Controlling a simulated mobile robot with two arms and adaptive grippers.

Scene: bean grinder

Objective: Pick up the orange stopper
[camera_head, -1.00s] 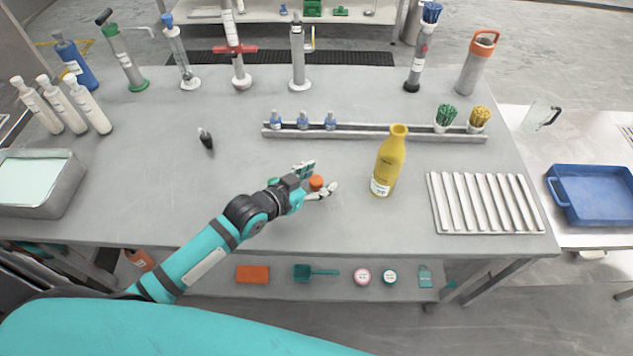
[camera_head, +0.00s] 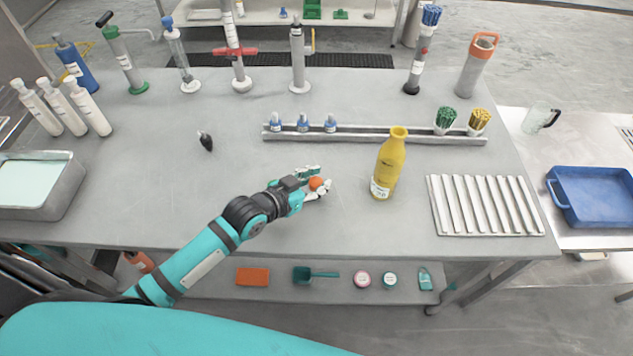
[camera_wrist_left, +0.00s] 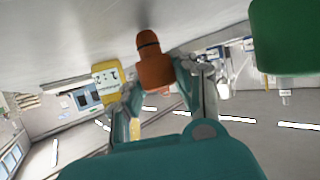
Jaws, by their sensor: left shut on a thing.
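The orange stopper (camera_head: 316,183) is between the fingers of my left gripper (camera_head: 317,184), over the middle of the grey table near its front part. In the left wrist view the orange stopper (camera_wrist_left: 153,66) has a dark band and sits between the fingertips of the left gripper (camera_wrist_left: 160,80), which are shut on it. I cannot tell from the head view whether the stopper touches the table. My right gripper is not in view.
A yellow bottle (camera_head: 388,165) stands to the right of the gripper. A white ribbed rack (camera_head: 486,205) lies at the table's right. A grey rail (camera_head: 375,132) with small blue-capped vials runs behind. A dark small object (camera_head: 205,140) stands left. Table between is clear.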

